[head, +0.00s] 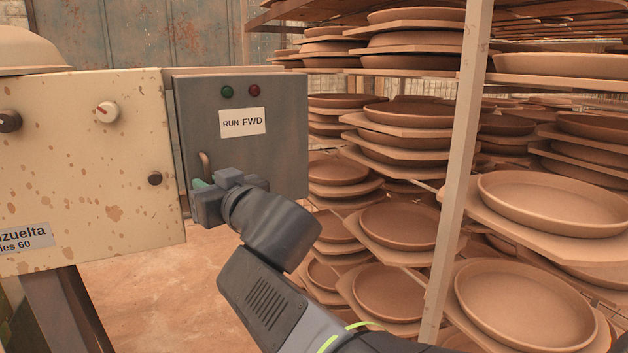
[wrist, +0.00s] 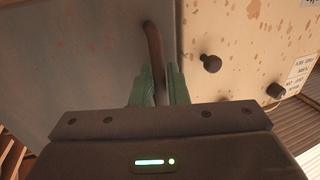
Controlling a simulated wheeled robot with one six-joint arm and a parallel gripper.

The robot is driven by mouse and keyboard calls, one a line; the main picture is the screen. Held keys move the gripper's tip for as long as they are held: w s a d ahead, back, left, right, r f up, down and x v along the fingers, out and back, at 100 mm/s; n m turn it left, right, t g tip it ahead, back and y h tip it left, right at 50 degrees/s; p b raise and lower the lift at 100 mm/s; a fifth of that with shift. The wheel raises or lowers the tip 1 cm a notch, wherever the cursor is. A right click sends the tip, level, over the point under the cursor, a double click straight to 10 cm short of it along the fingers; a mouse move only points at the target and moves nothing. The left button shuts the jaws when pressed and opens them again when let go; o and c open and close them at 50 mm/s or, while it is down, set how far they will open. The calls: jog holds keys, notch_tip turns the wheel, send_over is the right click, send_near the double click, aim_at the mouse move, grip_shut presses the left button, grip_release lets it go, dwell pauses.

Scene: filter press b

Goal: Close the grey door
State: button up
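The grey door (head: 240,150) is a flat panel to the right of a beige cabinet. It carries a "RUN FWD" label (head: 242,122), a green and a red lamp. It also shows at the left of the wrist view (wrist: 80,60). I cannot tell how far it stands open. Its bent brown handle (wrist: 154,45) is near its left edge and also shows in the head view (head: 204,165). My gripper (head: 203,187) is at the handle's lower part. Its green fingers (wrist: 161,88) are close together on either side of the handle and look closed on it.
The beige cabinet (head: 85,170) with dark knobs (head: 155,179) stands left of the door. A rack post (head: 460,170) and shelves of clay plates (head: 555,205) fill the right. Bare floor (head: 160,300) shows below the cabinet.

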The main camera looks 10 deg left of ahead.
grip_shut()
jog(key=shift+w+a, duration=0.1)
jog(key=shift+b+x, duration=0.35)
jog(key=shift+x, duration=0.9)
jog(key=shift+o, duration=2)
grip_release()
jog(key=shift+f, duration=0.1)
